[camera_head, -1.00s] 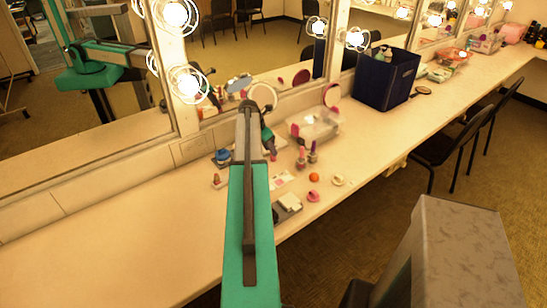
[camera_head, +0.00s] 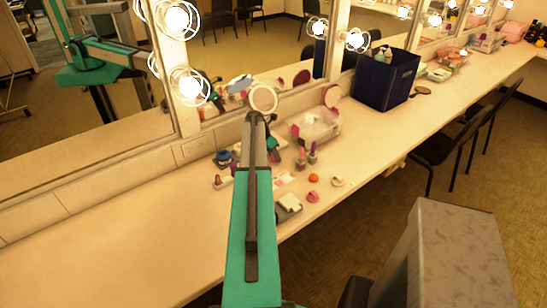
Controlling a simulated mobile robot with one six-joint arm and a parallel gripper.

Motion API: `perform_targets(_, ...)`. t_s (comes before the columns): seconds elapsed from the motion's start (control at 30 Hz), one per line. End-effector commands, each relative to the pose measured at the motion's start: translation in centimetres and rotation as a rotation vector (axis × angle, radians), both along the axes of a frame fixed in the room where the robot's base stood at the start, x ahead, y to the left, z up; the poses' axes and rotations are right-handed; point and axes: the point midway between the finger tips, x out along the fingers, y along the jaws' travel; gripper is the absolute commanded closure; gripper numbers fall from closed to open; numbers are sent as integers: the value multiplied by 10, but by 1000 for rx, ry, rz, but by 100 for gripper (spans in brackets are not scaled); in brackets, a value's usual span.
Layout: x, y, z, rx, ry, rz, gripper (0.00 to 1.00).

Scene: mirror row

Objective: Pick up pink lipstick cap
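Two small upright lipstick-like items, one pink (camera_head: 301,158) and one purple-pink (camera_head: 312,153), stand on the counter right of my arm. A low round pink piece (camera_head: 313,197) lies nearer the front edge. I cannot tell which of these is the pink lipstick cap. My gripper (camera_head: 274,155) is low over the counter, just left of the upright pair and mostly hidden behind my green arm. A small pinkish spot shows at its end. The view is too small to tell whether it is open or holds anything.
A clear box (camera_head: 317,127), round mirror (camera_head: 263,98), blue jar (camera_head: 223,158), orange ball (camera_head: 314,178), cream ring (camera_head: 338,182) and grey-white box (camera_head: 288,206) surround my gripper. A dark blue bin (camera_head: 386,82) stands farther right. The wall mirror borders the back. The left counter is clear.

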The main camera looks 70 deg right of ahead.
Motion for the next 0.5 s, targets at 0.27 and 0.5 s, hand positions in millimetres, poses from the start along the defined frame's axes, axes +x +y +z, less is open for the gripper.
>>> perform_targets(0.27,0,0,0,0,0,0,67)
perform_targets(0.5,-1,0,0,0,0,-1,72)
